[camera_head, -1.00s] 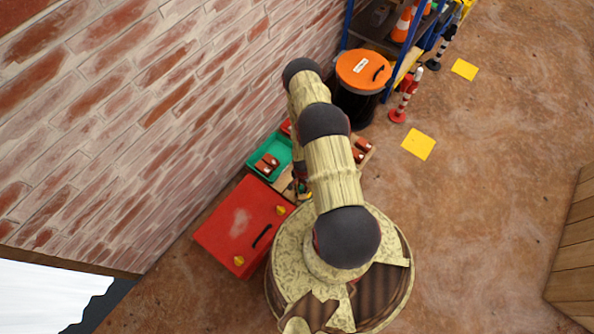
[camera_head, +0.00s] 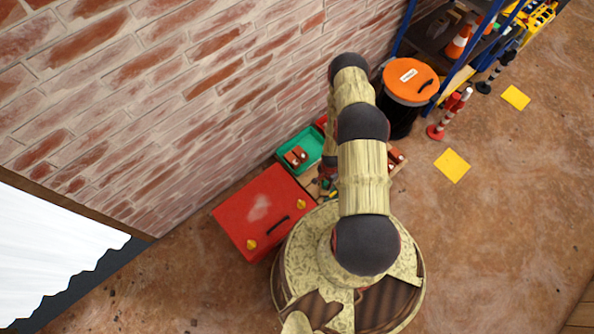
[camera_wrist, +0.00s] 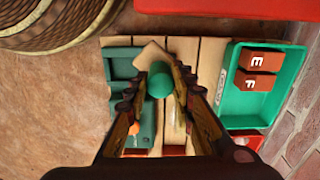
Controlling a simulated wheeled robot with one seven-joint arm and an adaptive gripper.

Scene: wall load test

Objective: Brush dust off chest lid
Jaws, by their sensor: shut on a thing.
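The chest is a red box (camera_head: 240,231) with yellow latches and a black handle, on the floor against the brick wall. A pale dust patch (camera_head: 260,207) lies on its lid. In the wrist view a red edge, probably the chest (camera_wrist: 215,9), shows at the top. My gripper (camera_wrist: 160,74) is shut on a brush-like tool (camera_wrist: 152,54) with a tan block and a green round handle. It is over the plank surface beside the chest. In the head view my gripper is mostly hidden by my arm.
An orange-lidded bin (camera_head: 411,81), a blue-framed shelf and red-white posts (camera_head: 450,112) stand at the back right. The brick wall is close behind the chest.

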